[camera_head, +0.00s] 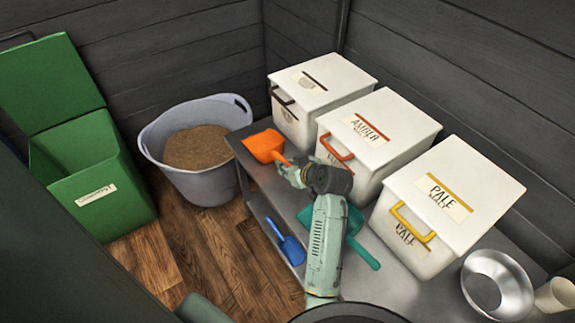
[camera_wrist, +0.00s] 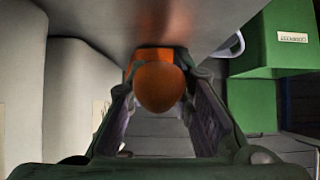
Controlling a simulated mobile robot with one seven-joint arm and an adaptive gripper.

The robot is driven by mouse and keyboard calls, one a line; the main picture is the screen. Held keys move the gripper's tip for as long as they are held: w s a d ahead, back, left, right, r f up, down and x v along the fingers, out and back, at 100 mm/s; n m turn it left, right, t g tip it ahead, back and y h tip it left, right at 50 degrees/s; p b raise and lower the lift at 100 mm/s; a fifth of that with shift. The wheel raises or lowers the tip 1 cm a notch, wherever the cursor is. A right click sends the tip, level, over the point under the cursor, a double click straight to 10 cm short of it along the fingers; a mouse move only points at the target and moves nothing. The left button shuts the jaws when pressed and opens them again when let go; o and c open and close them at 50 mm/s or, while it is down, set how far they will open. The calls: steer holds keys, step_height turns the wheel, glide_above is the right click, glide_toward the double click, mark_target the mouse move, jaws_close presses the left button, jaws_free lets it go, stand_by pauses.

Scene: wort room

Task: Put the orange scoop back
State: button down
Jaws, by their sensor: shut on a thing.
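The orange scoop (camera_head: 264,146) is at the left end of the metal table (camera_head: 395,290), in front of the white bin with the dark handle (camera_head: 300,115). My gripper (camera_head: 288,170) is shut on its handle. In the wrist view the orange scoop (camera_wrist: 160,86) sits between my two fingers (camera_wrist: 160,108), its handle end towards the camera. I cannot tell whether the scoop touches the table. The middle white bin, marked AMBER MALT (camera_head: 385,135), has an orange handle (camera_head: 334,147). The right bin, marked PALE MALT (camera_head: 450,205), has a yellow handle.
A teal scoop (camera_head: 362,253) lies on the table, partly hidden behind my arm. A blue scoop (camera_head: 290,245) lies on the lower shelf. A grey tub of grain (camera_head: 196,185) and an open green bin (camera_head: 95,180) stand left. A metal bowl (camera_head: 497,284) is at right.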

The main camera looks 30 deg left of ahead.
steer(key=c, duration=1.3)
jaws_free()
steer(key=shift+c, duration=0.2)
steer(key=v, duration=1.2)
steer(key=shift+d, duration=0.1)
